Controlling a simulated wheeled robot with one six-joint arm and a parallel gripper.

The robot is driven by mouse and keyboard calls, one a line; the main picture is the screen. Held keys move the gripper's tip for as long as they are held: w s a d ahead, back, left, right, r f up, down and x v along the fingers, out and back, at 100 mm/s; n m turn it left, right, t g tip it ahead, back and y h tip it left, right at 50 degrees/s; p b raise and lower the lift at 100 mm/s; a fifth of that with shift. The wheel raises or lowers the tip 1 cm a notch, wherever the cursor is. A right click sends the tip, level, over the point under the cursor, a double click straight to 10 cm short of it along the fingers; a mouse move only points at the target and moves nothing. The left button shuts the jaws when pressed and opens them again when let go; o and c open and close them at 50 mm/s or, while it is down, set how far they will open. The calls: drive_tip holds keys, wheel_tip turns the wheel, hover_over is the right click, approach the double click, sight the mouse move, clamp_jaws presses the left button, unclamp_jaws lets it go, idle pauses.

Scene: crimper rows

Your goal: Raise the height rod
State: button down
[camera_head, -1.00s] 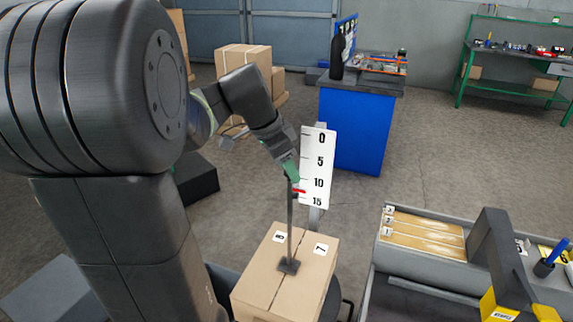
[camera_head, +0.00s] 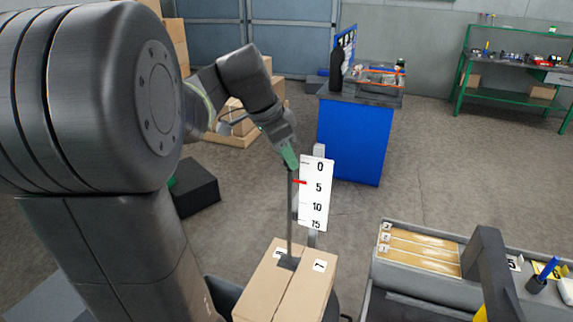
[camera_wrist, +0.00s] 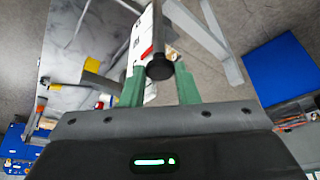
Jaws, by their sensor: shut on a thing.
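The height rod (camera_head: 290,215) is a thin grey upright rod with a dark foot plate (camera_head: 287,263) at its lower end. The plate overlaps the box's label and appears lifted off the cardboard box (camera_head: 262,290). A red pointer (camera_head: 300,182) on the rod lies between 0 and 5 on the white scale (camera_head: 317,208), nearer 5. My gripper (camera_head: 291,160), with green fingers, is shut on the rod's top. In the wrist view, the rod's black knob (camera_wrist: 159,67) sits between the green fingers.
A grey bench tray (camera_head: 405,287) with numbered wooden strips stands at the right front. A blue cabinet (camera_head: 352,140) stands behind the scale. A green shelf bench (camera_head: 460,70) is at the back right. Open floor lies between them.

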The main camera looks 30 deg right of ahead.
wheel_tip(320, 180, up, 6)
drive_tip(key=shift+w+f+p, duration=0.1)
drive_tip(key=shift+f+p, duration=0.1)
drive_tip(key=shift+p, duration=0.95)
drive_tip(key=shift+d+r, duration=0.1)
drive_tip(key=c, duration=1.1)
unclamp_jaws()
drive_tip(key=b+v, duration=0.1)
drive_tip(key=v, duration=1.2)
drive_tip(key=shift+a+r, duration=0.3)
